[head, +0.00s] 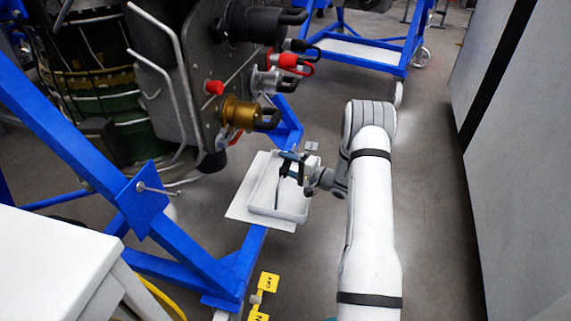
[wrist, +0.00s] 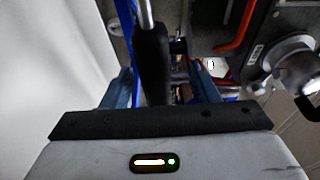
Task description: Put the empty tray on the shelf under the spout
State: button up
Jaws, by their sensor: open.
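A pale, shallow tray (head: 279,216) sits on a white shelf (head: 240,213) fixed by the blue frame, in the middle of the head view. Its visible inside holds no parts, though my gripper covers some of it. My gripper (head: 287,168) is open over the tray's far right part; I cannot tell whether it touches the rim. A short black spout (head: 211,161) hangs from the machine, up and left of the tray. In the wrist view my gripper's two blue fingers (wrist: 162,88) stand apart; the tray cannot be made out there.
The blue stand (head: 185,245) surrounds the shelf on the left. Brass, red and black fittings (head: 240,112) jut out above it. A white table (head: 55,265) is at lower left and a grey cabinet (head: 515,160) at right. Open floor (head: 430,220) lies between arm and cabinet.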

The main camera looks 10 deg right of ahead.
jog(key=shift+b+v, duration=0.45)
jog(key=shift+v, duration=3.1)
jog(key=shift+r, duration=0.1)
jog(key=shift+s, duration=0.15)
